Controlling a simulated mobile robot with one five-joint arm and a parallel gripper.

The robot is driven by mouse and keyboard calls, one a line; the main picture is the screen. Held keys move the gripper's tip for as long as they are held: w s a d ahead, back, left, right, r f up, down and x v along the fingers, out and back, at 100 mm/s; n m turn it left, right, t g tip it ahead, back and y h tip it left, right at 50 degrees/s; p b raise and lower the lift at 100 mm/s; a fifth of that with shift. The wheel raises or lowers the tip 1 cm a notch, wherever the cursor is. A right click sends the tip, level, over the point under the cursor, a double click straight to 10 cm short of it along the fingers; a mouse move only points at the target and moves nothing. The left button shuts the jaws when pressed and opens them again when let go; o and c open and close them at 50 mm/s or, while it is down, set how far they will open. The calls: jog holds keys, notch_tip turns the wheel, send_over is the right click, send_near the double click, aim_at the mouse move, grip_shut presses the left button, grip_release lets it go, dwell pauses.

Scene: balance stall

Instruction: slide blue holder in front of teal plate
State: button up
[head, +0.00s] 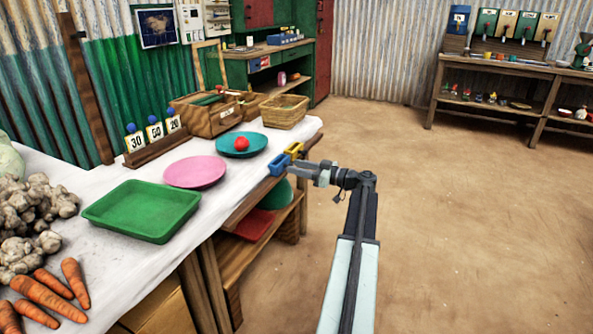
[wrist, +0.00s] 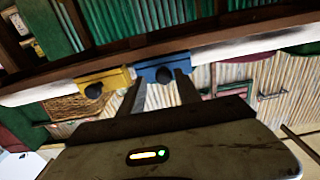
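The blue holder (head: 279,165) sits on the table's right edge, in the head view below and right of the teal plate (head: 258,148). A red round thing (head: 241,143) lies on the plate. The yellow holder (head: 295,149) is on the same edge, just behind the blue one. My gripper (head: 298,168) reaches in from the right at the blue holder. In the wrist view, the two fingers (wrist: 161,88) are apart, and the blue holder (wrist: 150,68) with its dark knob lies at their tips. Whether they touch it is unclear. The yellow holder (wrist: 115,78) also shows there.
A pink plate (head: 196,172), a green tray (head: 142,209) and carrots (head: 42,293) lie nearer on the white-topped table (head: 100,186). Number cards (head: 154,130) and a wicker basket (head: 284,112) stand behind. The floor (head: 460,200) to the right is clear.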

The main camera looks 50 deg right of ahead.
jog(key=shift+a, duration=0.1)
jog(key=v, duration=0.7)
jog(key=shift+s, duration=0.4)
